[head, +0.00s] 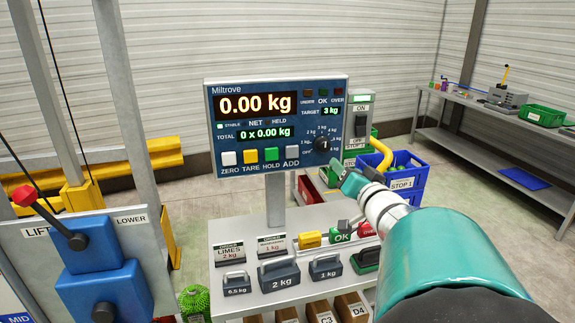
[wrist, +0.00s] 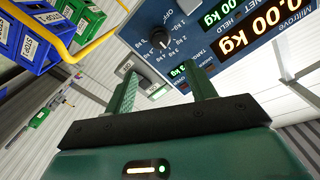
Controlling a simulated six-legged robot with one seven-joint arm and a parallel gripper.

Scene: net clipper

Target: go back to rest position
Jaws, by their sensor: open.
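My gripper (head: 352,178) is raised in front of the right side of the scale display panel (head: 277,122), close to its black rotary knob (head: 322,144). In the wrist view its two green fingers (wrist: 163,92) stand apart with nothing between them. The knob (wrist: 160,39) also shows in the wrist view, beyond the fingers and apart from them. The panel reads 0.00 kg, with a total of 0 x 0.00 kg and a target of 3 kg. My teal arm reaches in from the lower right.
A grey bench (head: 225,253) below holds weights marked 2 kg and 1 kg, and coloured buttons. A grey ON/OFF switch box (head: 360,118) stands right of the panel. Blue crates (head: 405,172) stand behind my gripper. A lift lever (head: 45,212) is at the left.

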